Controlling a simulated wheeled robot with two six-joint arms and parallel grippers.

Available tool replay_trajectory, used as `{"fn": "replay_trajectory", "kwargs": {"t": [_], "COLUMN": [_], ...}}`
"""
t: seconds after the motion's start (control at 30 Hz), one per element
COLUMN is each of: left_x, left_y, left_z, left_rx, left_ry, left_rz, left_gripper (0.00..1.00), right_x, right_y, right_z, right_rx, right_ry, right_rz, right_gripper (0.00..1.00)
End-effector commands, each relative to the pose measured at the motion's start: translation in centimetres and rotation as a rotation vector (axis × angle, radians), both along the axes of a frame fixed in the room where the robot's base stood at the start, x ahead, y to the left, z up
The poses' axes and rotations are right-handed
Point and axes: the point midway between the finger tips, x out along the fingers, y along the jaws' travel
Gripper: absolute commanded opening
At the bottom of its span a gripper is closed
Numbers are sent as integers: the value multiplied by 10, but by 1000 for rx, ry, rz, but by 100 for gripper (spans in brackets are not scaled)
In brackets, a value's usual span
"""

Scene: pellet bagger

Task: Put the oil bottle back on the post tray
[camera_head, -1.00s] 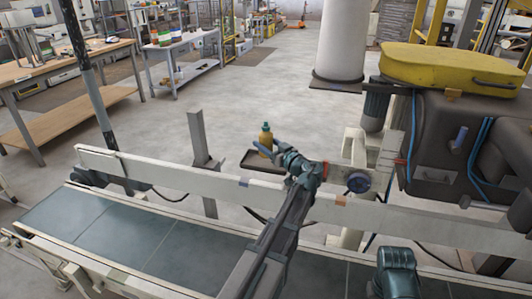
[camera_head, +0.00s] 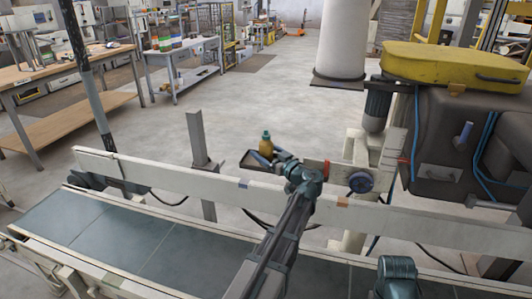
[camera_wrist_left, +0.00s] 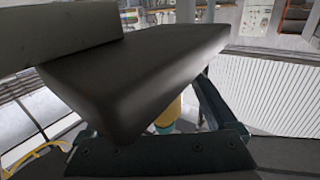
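The oil bottle (camera_head: 266,148) is yellow with a green cap and looks upright just above or on the dark post tray (camera_head: 247,162). I cannot tell whether its base touches the tray. My left gripper (camera_head: 268,152) reaches over the white rail and is shut on the bottle. In the left wrist view a large dark slab (camera_wrist_left: 130,75), which seems to be the tray, fills the middle and hides most of the bottle (camera_wrist_left: 171,113). One finger shows right of the bottle there; the other is hidden. My right gripper is out of view.
A white rail (camera_head: 130,166) and the conveyor belt (camera_head: 110,240) run below my left arm. A grey post (camera_head: 200,150) stands left of the tray, and a motor housing with a white bracket stands right. Open floor (camera_head: 280,90) lies behind.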

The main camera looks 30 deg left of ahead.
Motion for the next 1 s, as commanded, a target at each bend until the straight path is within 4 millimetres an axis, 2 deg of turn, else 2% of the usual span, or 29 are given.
{"fn": "replay_trajectory", "kwargs": {"t": [0.33,0.8,1.0], "left_x": [0,-35,-44], "left_y": [0,-84,-105], "left_z": [6,3,3], "left_rx": [0,0,0], "left_ry": [0,0,0], "left_rz": [0,-3,-1], "left_gripper": [91,91,91], "right_x": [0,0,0], "right_y": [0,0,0], "right_z": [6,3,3], "right_rx": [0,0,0], "right_ry": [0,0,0], "right_rz": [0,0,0], "right_gripper": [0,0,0]}}
